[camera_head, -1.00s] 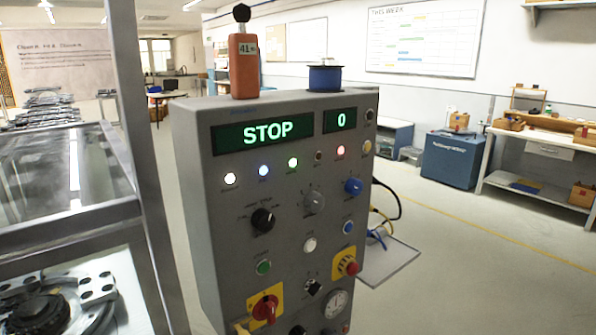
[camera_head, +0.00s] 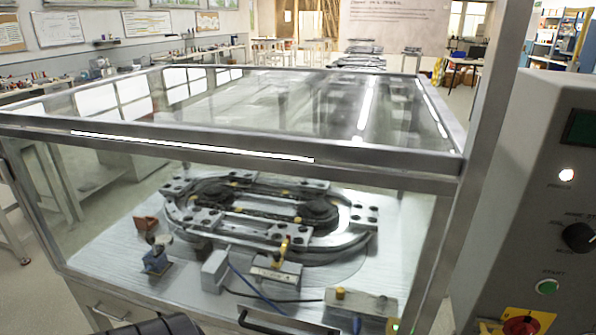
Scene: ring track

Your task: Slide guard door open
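The guard door is the clear front panel (camera_head: 75,225) of a metal-framed enclosure, below its top front rail. It appears closed across the front. A dark bar handle (camera_head: 285,322) shows low at the front, partly cut off by the bottom edge. Behind the panel is an oval ring track (camera_head: 270,215) with clamps and small fixtures. Neither gripper can be made out. A dark rounded shape at the bottom edge seems to be part of me.
A grey control cabinet (camera_head: 525,200) with lamps, a knob and a red-yellow switch (camera_head: 520,322) stands close at the right. A metal post (camera_head: 480,120) separates it from the enclosure. Benches and whiteboards line the back left. A smaller metal handle (camera_head: 110,312) is at lower left.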

